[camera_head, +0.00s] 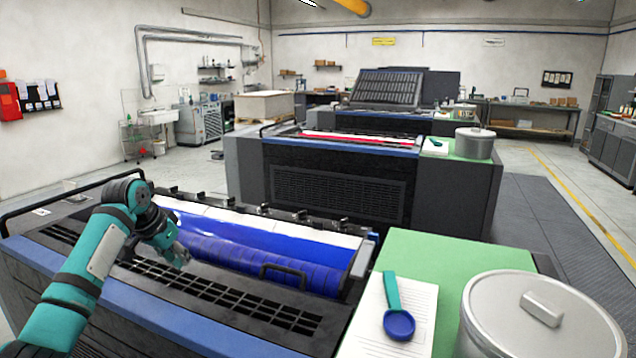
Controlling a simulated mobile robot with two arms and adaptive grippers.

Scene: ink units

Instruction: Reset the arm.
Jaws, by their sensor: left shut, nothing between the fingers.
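My left arm comes in from the lower left, teal and black, bent at the wrist. Its gripper (180,258) is shut and empty, above the dark slotted cover of the near ink unit (230,300), close to the left part of the blue ink roller (265,262). I cannot tell whether the fingers touch the cover. My right gripper does not show.
On the green top (455,262) at the right, a teal-handled scoop with a blue bowl (397,322) lies on white paper (365,335), next to a lidded silver pot (545,320). A second unit (340,185) with red ink stands behind. A black rail (75,192) rises at the left.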

